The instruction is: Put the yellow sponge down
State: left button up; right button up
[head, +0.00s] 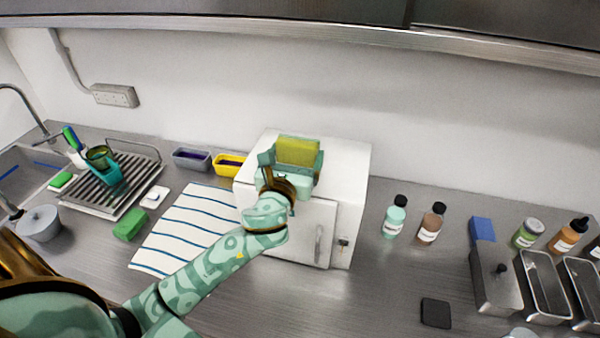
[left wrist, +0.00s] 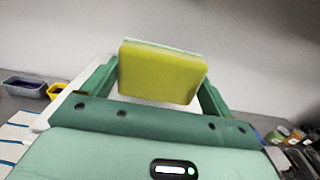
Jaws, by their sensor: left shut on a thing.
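The yellow sponge (head: 297,151) is held between the fingers of my left gripper (head: 291,163), over the top of the white box-shaped freezer (head: 345,165). In the left wrist view the sponge (left wrist: 160,72) sits upright between the two green fingers (left wrist: 157,85), with a thin pale layer along its top edge. I cannot tell whether its lower edge touches the freezer top. My right gripper is in neither view.
A striped towel (head: 185,228) lies left of the freezer, with a green sponge (head: 130,225) beside it. A yellow container (head: 229,165) stands close to the freezer's left side. Bottles (head: 395,216) stand to the right. The counter in front of the freezer (head: 330,300) is clear.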

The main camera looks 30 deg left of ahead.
pick_arm(q)
jog(key=shift+w+d+f, duration=0.2)
jog(key=shift+f, duration=0.2)
jog(key=f, duration=0.2)
jog(key=b, duration=0.1)
jog(key=shift+w+d+f, duration=0.2)
jog(key=shift+d+f, duration=0.05)
jog(key=shift+f, duration=0.5)
jog(key=shift+f, duration=0.1)
jog(key=o, duration=0.8)
